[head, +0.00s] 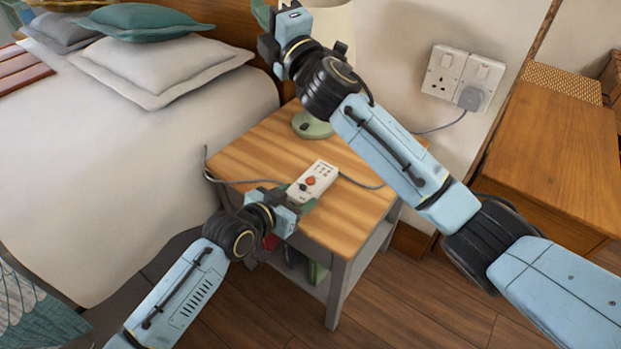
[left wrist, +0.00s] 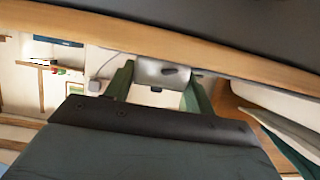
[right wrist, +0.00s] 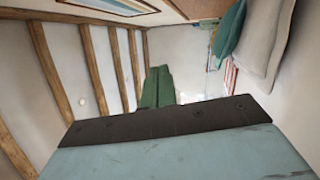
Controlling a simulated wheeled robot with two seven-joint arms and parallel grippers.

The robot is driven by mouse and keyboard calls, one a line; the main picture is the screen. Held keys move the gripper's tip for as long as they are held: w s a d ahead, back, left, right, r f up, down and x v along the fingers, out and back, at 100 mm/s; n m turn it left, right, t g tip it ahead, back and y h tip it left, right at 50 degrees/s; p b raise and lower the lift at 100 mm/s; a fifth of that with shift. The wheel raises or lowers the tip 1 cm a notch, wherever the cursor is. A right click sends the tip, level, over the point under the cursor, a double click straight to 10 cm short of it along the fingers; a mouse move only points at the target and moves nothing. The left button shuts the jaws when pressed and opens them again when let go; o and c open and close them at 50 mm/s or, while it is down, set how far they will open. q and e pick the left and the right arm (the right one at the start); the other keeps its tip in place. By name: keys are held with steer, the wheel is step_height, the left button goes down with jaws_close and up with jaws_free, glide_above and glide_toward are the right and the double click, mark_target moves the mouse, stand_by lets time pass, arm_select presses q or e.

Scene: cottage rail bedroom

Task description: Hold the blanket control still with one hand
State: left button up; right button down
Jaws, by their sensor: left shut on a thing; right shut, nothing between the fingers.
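The blanket control (head: 314,179) is a white handset with an orange-red button, a dark button and a cable. It lies on the wooden bedside table (head: 345,222), near its front edge. My left gripper (head: 301,204) is shut on the near end of the control. In the left wrist view the control's pale end (left wrist: 162,73) sits between the two green fingers. My right gripper (head: 263,14) is raised high in front of the lamp, well away from the control. Its green fingers (right wrist: 157,87) are together and empty in the right wrist view.
A lamp with a green base (head: 311,126) stands at the back of the table, partly hidden by my right arm. A double wall socket (head: 443,73) holds a grey plug (head: 470,98) with a cable. The bed (head: 120,150) is at left, a wooden desk (head: 560,150) at right.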

steer(key=w+d+f+m+h, duration=0.2)
steer(key=d+f+m+h, duration=0.2)
steer(key=m+h, duration=0.15)
steer(key=m+g+h, duration=0.2)
steer(key=m+g, duration=0.3)
steer(key=g, duration=0.5)
glide_above(310, 181)
step_height(310, 181, down, 16)
steer(key=shift+s+d+n, duration=0.25)
steer(key=shift+s+d, duration=0.05)
steer(key=shift+d, duration=0.15)
steer(key=shift+f, duration=0.1)
steer(key=shift+f, duration=4.35)
steer(key=shift+f, duration=0.15)
steer(key=shift+f, duration=0.3)
